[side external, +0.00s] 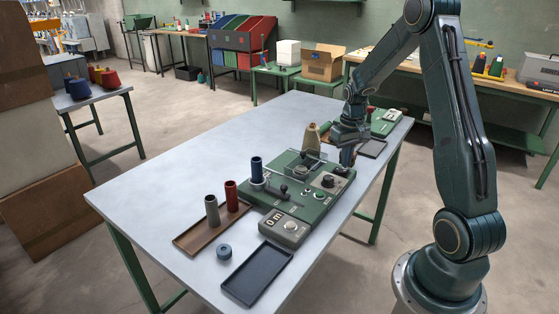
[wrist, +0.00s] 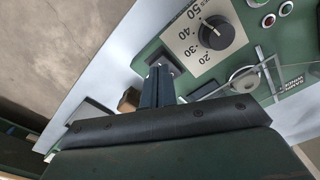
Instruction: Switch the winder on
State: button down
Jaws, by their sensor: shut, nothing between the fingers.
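The winder (side external: 300,203) is a green machine on the grey table, with a dark blue bobbin (side external: 257,170) upright at its left end. My gripper (side external: 346,169) is shut and empty, pointing down at the winder's right end; it also shows in the wrist view (wrist: 158,74). There, its fingertips are at a small dark fitting (wrist: 166,60) on the panel edge, partly hidden by them. I cannot tell whether they touch or whether this is the switch. A black dial (wrist: 215,32) on a numbered plate, a red button (wrist: 268,20) and a green button (wrist: 286,8) are nearby.
A brown tray (side external: 190,243) with grey and red bobbins and a dark empty tray (side external: 243,291) lie left and in front. A tan cone (side external: 311,138) stands behind the winder. Another green device (side external: 383,126) is at the far right. The table's left part is clear.

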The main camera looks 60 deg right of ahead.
aim_at(344, 171)
jog(key=shift+f, duration=0.95)
dwell(0.9)
jog(key=shift+r, duration=3.55)
jog(key=s+a+r+n+t+h, duration=0.1)
jog(key=s+a+r+n+t, duration=0.15)
jog(key=a+r, duration=1.15)
jog(key=s+a+r+n+t+y, duration=0.1)
jog(key=s+a+n+t, duration=0.2)
jog(key=s+a, duration=0.9)
jog(key=shift+s+a+r, duration=0.15)
jog(key=shift+a, duration=0.95)
